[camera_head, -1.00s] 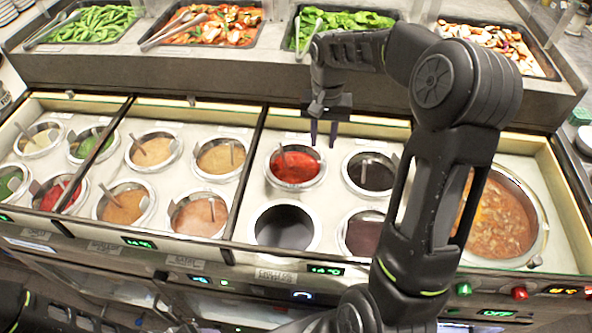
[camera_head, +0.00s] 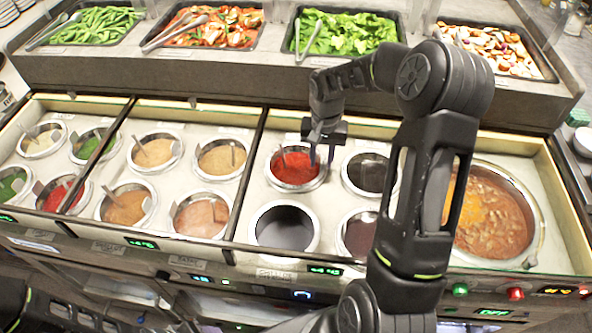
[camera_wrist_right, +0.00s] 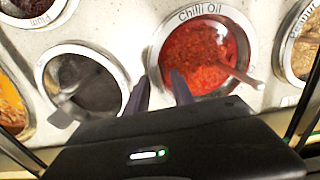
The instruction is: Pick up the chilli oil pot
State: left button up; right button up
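The chilli oil pot (camera_head: 295,184) is a round metal well of bright red sauce with a spoon in it, in the back row of the counter's right-hand section. In the right wrist view the pot (camera_wrist_right: 236,30) shows the label "Chilli Oil" on its rim. My right gripper (camera_head: 322,156) hangs over the pot's right side in the head view, its fingers pointing down, apart and empty. In the right wrist view the gripper (camera_wrist_right: 161,90) has one finger across the pot's rim area and the other beside the pot. My left gripper is not in view.
A dark sauce pot (camera_head: 367,190) stands right of the chilli oil, and an empty-looking dark well (camera_head: 284,250) lies in front. A large soup pot (camera_head: 495,215) is at the right. Food trays with greens (camera_head: 345,33) line the raised shelf behind. Pots sit close together.

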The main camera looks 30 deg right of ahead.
jog(key=shift+f, duration=0.15)
jog(key=shift+c, duration=0.3)
grip_shut()
dwell(0.3)
dwell(0.9)
jog(key=shift+w, duration=0.1)
